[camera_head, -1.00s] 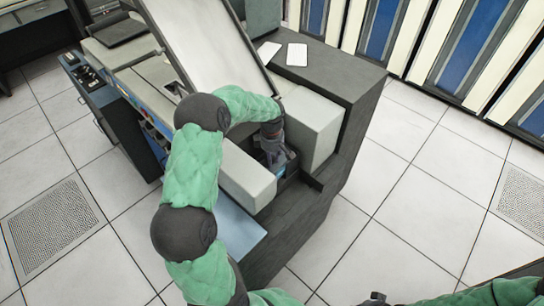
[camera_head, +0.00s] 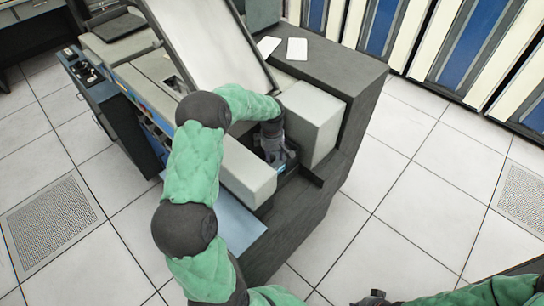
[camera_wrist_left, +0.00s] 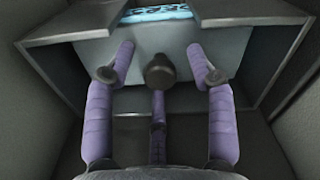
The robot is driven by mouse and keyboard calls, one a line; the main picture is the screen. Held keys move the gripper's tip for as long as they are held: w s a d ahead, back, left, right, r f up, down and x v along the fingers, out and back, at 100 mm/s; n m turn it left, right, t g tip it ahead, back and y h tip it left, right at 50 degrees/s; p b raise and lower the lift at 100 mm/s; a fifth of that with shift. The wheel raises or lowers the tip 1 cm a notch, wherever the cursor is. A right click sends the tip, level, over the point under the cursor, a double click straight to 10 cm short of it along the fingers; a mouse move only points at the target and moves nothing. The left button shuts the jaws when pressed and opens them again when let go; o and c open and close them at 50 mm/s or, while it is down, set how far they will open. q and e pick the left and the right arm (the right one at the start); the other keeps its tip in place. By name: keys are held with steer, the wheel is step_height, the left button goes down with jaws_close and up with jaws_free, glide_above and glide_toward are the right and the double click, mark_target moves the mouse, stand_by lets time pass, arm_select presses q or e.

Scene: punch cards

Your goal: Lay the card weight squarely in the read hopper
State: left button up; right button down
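My left gripper (camera_head: 273,156) points down into the read hopper, a dark recess between two light-grey blocks. In the left wrist view its purple fingers (camera_wrist_left: 160,76) are spread apart. A dark round knob (camera_wrist_left: 160,70) shows between them with visible gaps to the two side fingers. The knob appears to belong to the card weight, a pale grey-blue plate (camera_wrist_left: 165,46) lying between the hopper walls (camera_wrist_left: 58,25). Its lower side is hidden, so I cannot tell how squarely it sits. My right gripper (camera_head: 375,298) shows only partly at the bottom edge.
Light-grey blocks (camera_head: 312,118) flank the recess closely. A large tilted panel (camera_head: 205,45) rises behind my left arm. Two white cards (camera_head: 297,49) lie on the dark top. A blue patterned strip (camera_wrist_left: 157,14) shows beyond the plate. Floor to the right is open.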

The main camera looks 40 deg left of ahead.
mark_target(272, 156)
arm_select(q)
step_height(272, 156, up, 12)
stand_by(0.6)
steer(key=shift+f, duration=0.1)
